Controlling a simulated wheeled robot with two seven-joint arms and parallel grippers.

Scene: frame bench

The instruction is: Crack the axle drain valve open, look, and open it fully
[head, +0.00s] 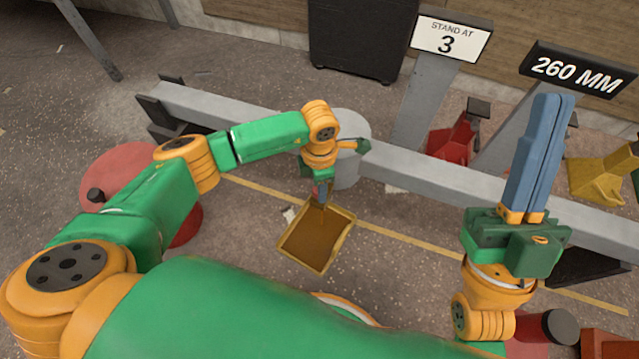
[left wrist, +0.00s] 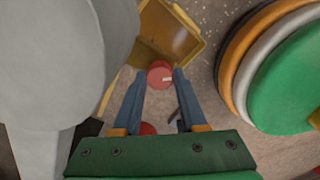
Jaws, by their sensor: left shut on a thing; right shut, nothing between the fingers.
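The grey axle beam (head: 440,182) runs across the head view, with a grey round housing (head: 347,172) at its middle. My left gripper (head: 322,192) is at the housing's near side, above a yellow tray (head: 347,232). In the left wrist view its blue fingers (left wrist: 161,78) are shut on a small red knob (left wrist: 160,74) with a white mark, apparently the drain valve's. The tray (left wrist: 192,25) lies beyond it, brown inside; I cannot tell whether that is liquid. The valve outlet is hidden. My right gripper (head: 553,98) is shut and empty, raised at the right.
A sign reading "STAND AT 3" (head: 451,40) and a sign reading "260 MM" (head: 577,70) stand behind the beam. A red stand (head: 450,145) and a yellow stand (head: 603,175) are on the far side. A dark cabinet (head: 362,35) stands at the back. Floor around the tray is mostly clear.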

